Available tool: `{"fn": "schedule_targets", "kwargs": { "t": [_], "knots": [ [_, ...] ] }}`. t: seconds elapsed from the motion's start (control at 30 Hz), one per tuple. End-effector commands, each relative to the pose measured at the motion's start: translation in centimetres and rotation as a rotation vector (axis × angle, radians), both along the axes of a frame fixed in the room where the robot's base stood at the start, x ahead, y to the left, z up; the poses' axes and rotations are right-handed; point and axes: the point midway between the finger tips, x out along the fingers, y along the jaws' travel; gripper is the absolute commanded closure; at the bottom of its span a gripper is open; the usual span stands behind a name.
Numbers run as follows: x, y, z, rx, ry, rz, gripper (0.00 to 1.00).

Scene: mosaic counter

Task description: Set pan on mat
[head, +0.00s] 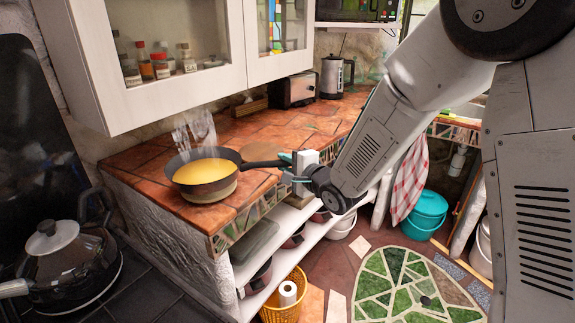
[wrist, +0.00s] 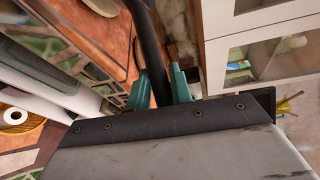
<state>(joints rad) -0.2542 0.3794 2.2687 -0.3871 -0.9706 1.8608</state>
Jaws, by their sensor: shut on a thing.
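The dark pan (head: 181,163) holds a yellow filling and appears level at the end of the tiled counter. A round beige mat (head: 212,196) shows below its front edge; the pan hides the rest of it. I cannot tell whether the pan touches the mat or is just above it. The pan's handle points right to my gripper (head: 288,167), which is shut on it. In the wrist view, the dark handle (wrist: 150,45) runs up between the green fingertips of my gripper (wrist: 160,88). The pan's body is out of that view.
A round wooden board (head: 262,152) lies behind the handle. Clear glass-like items (head: 194,132) stand behind the pan. A toaster (head: 293,90) and kettle (head: 332,76) stand farther back. White cabinets (head: 170,90) overhang the counter. A stove with a lidded pot (head: 70,255) is at lower left.

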Motion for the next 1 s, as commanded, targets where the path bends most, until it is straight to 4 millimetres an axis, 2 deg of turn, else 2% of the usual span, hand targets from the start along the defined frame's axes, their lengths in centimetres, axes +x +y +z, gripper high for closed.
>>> {"fn": "schedule_targets", "kwargs": {
  "t": [0.17, 0.5, 0.87, 0.9, 0.97, 1.0],
  "knots": [
    [1.0, -0.3, 0.1, 0.005, -0.005, -0.01, 1.0],
    [1.1, -0.8, -3.4, 0.006, -0.004, -0.015, 1.0],
    [1.1, -1.0, -3.6, 0.005, -0.005, -0.018, 1.0],
    [1.0, -1.0, -3.9, 0.001, 0.0, -0.017, 0.73],
    [1.0, -1.0, -3.8, 0.0, 0.0, -0.017, 0.57],
    [1.0, -1.0, -3.8, 0.0, 0.0, -0.017, 0.57]
  ]
}}
